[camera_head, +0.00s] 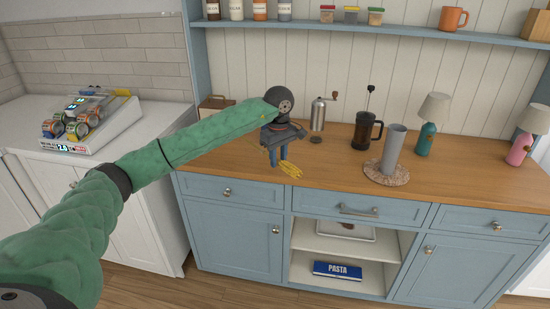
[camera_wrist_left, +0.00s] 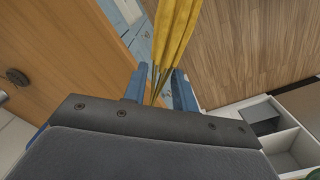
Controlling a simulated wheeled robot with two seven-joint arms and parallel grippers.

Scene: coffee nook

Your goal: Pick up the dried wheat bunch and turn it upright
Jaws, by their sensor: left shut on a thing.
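The dried wheat bunch (camera_head: 291,170) is a yellow bundle by the counter's front part, slanting down and right from my left gripper (camera_head: 278,157). My left gripper is shut on its thin stalk end, between the blue fingers. In the left wrist view the wheat bunch (camera_wrist_left: 175,30) runs away from the fingertips of the left gripper (camera_wrist_left: 158,83), heads outward. The head view does not clearly show whether it touches the counter. My right gripper is in neither view.
A grey cylindrical vase (camera_head: 394,150) stands on a round woven mat (camera_head: 387,179) to the right. A French press (camera_head: 368,130), grinder (camera_head: 318,115) and small dark disc (camera_head: 316,139) stand behind. The wooden counter (camera_head: 335,172) is clear between wheat and mat.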

